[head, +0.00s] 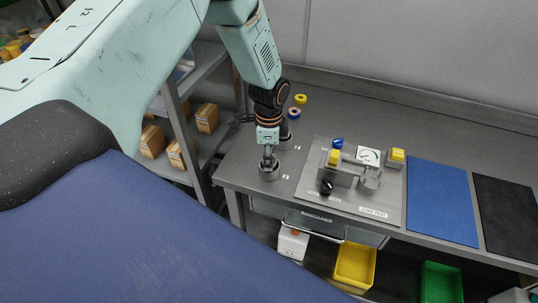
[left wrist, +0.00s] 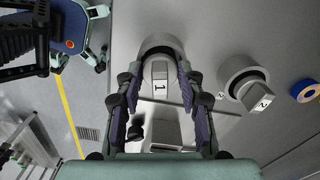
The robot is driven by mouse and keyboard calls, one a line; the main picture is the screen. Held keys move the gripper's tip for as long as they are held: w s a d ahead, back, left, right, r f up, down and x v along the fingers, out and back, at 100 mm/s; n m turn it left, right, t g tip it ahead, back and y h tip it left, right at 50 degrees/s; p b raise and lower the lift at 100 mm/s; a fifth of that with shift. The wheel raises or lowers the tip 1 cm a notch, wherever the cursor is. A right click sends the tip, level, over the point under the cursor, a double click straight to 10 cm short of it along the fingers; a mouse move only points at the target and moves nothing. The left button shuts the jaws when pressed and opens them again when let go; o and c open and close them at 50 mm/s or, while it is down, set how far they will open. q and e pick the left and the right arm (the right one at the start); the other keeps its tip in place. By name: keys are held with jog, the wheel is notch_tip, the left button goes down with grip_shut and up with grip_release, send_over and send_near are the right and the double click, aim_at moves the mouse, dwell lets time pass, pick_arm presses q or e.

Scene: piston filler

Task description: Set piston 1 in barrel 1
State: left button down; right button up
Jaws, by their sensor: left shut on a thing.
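My left gripper (head: 268,156) points down over barrel 1 (head: 269,173), a short grey cylinder near the front left of the bench. In the left wrist view the fingers (left wrist: 160,100) are shut on piston 1 (left wrist: 160,72), a grey block-like handle marked 1. The round rim of barrel 1 (left wrist: 162,42) shows just behind and beneath the piston. How deep the piston sits in the barrel is hidden. Barrel 2 (left wrist: 234,68) stands beside it with piston 2 (left wrist: 257,93), marked 2, in or on it. My right gripper is not in view.
A plate with a grey fixture (head: 341,179), yellow and blue parts and a gauge (head: 369,155) lies to the right. Beyond it are a blue mat (head: 442,200) and a black mat (head: 508,218). Coloured rings (head: 294,113) lie behind the barrels.

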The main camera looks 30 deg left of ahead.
pick_arm(q)
jog(key=shift+w+f, duration=0.1)
jog(key=c, duration=0.8)
grip_release()
jog(key=shift+o, duration=0.3)
jog(key=o, duration=0.4)
